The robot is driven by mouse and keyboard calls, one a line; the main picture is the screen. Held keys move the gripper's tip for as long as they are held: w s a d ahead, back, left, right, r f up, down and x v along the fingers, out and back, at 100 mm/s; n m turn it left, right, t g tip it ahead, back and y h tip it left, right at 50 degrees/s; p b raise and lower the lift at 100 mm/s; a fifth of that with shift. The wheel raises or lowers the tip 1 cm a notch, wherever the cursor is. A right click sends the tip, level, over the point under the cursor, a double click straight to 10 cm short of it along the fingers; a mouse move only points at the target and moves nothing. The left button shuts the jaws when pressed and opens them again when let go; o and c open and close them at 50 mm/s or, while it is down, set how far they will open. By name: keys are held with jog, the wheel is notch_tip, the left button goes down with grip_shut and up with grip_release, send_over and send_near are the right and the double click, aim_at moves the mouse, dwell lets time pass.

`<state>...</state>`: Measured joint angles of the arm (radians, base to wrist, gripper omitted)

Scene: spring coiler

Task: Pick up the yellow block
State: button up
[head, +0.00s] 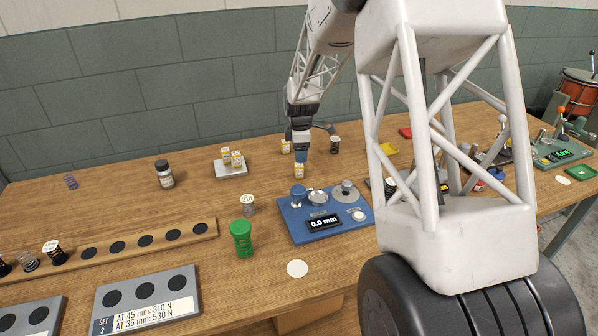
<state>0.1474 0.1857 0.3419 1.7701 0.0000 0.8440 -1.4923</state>
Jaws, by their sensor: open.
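Several small yellow-and-white blocks are on the wooden bench in the head view. One yellow block (299,171) stands directly below my gripper (301,158), behind the blue device. From this angle I cannot tell whether the fingertips touch it or reach around it. My gripper points down and is open; its fingers are small and partly hidden by the wrist. A second yellow block (286,146) stands just left of my gripper. More yellow blocks (237,159) sit on a small pale tray (231,173) further left.
A blue device (293,232) reading 0.0 mm stands in front of my gripper. A green cylinder (241,238), a spring (248,205) and a dark jar (164,173) stand left. A dark spring (334,144) is close right. My arm hides part of the right side.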

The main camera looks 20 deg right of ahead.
aim_at(300, 165)
jog(key=shift+f, duration=1.3)
jog(key=shift+f, duration=2.6)
jog(key=c, duration=1)
jog(key=shift+r, duration=0.15)
